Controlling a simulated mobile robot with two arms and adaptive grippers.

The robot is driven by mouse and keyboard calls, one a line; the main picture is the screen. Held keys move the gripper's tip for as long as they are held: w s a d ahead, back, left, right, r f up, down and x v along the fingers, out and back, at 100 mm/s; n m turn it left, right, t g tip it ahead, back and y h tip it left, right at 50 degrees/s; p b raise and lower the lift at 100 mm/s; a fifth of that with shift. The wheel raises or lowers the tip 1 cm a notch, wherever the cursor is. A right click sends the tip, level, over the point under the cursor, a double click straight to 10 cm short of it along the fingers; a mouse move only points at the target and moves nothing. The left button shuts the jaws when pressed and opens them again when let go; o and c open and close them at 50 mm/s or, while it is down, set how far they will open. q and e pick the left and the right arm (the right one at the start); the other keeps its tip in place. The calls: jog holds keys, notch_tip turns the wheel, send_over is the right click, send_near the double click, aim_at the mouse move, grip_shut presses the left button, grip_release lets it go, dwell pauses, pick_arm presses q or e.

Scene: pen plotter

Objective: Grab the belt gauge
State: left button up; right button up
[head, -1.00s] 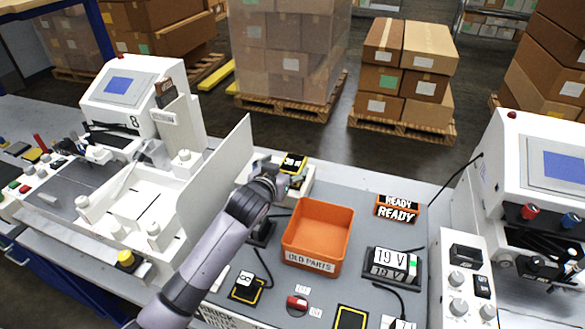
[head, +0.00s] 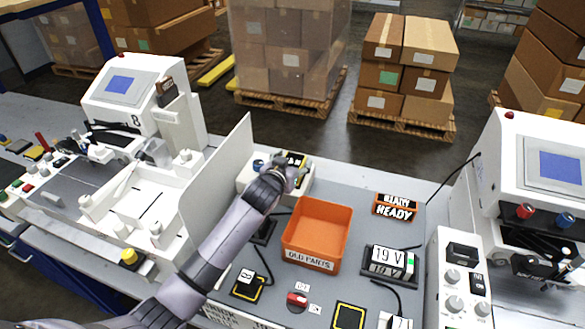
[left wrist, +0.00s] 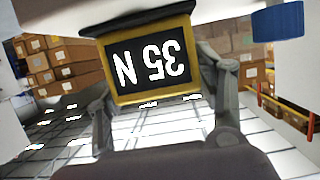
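The belt gauge seems to be the small block with a yellow frame and black display (head: 297,158) at the back edge of the grey table in the head view. In the left wrist view this gauge (left wrist: 152,75) reads "35 N" upside down and fills the upper middle. My left gripper (head: 287,168) is at the gauge and partly hides it. In the left wrist view the fingers of my left gripper (left wrist: 158,92) stand wide apart, one on each side of the gauge. Whether they touch it is unclear. My right gripper is not in view.
An orange "OLD PARTS" bin (head: 317,235) stands right of my left forearm. A tall pale panel (head: 218,180) rises close on the left. A blue knob (left wrist: 278,20) is near the gauge.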

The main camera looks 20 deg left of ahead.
pick_arm(q)
jog(key=c, duration=0.9)
jog(key=shift+c, duration=1)
jog(key=shift+r, duration=0.15)
